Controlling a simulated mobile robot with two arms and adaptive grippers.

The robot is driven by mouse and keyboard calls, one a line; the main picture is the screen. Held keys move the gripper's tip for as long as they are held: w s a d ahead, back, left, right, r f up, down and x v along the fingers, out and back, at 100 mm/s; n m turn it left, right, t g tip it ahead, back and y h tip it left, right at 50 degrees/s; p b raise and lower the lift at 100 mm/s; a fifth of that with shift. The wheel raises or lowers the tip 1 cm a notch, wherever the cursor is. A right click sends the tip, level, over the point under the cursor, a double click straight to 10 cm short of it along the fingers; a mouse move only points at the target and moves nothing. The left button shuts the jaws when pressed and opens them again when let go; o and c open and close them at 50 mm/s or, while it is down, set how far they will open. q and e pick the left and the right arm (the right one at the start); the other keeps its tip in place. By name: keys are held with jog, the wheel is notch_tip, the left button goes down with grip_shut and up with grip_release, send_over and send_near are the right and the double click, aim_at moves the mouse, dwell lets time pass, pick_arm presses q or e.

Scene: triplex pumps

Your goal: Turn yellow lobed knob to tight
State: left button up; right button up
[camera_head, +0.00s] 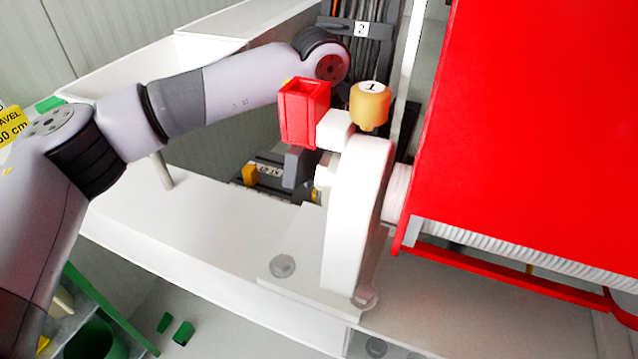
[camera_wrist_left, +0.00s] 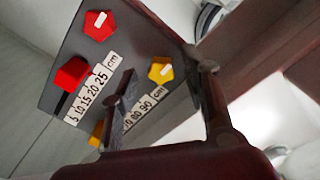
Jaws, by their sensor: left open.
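In the left wrist view, a grey panel (camera_wrist_left: 70,48) carries red and yellow lobed knobs beside printed cm scales. One yellow lobed knob (camera_wrist_left: 160,70) with a white mark shows between the fingertips of my open left gripper (camera_wrist_left: 166,80). I cannot tell whether the fingers touch it. A second yellow knob (camera_wrist_left: 97,133) is partly hidden behind the left finger. Red knobs sit at the panel's upper corner (camera_wrist_left: 99,24) and left edge (camera_wrist_left: 72,73). In the head view, a yellow piece (camera_head: 250,174) shows beside a small cm label. My right gripper is not in view.
In the head view, a white round pump housing (camera_head: 352,215) stands right of the panel area, with a red block (camera_head: 304,112) and yellow cap (camera_head: 371,105) marked 1 above. A large red cover (camera_head: 545,120) fills the right. White beams (camera_head: 190,235) border the opening.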

pick_arm(q)
notch_tip(320, 180, up, 12)
jog(key=shift+f, duration=0.15)
dwell(0.4)
